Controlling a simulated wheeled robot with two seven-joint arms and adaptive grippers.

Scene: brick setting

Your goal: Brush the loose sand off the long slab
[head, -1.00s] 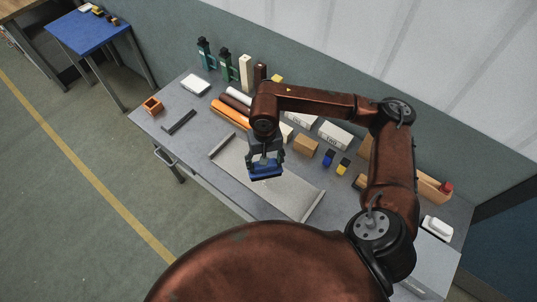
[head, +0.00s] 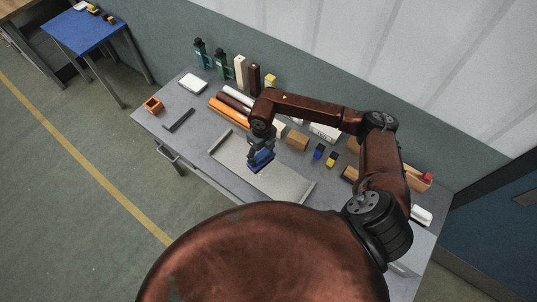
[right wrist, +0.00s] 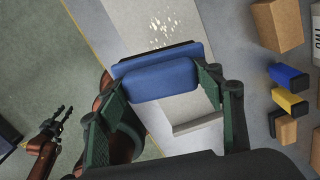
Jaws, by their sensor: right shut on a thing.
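The long slab (head: 284,186) is pale grey, with a raised strip at each end, and lies on the grey bench. In the right wrist view the slab (right wrist: 128,16) carries a patch of loose pale sand (right wrist: 160,32) beyond the brush. My right gripper (head: 259,147) is shut on a blue brush block (head: 262,161), over the middle of the slab. In the right wrist view the brush (right wrist: 160,80) sits between the green fingers; whether it touches the slab I cannot tell. My left gripper (right wrist: 60,121) shows only in the right wrist view, open and empty, away over the floor.
A dark bar (head: 179,120) and an orange holder (head: 153,105) lie left. The slab's front side is clear.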

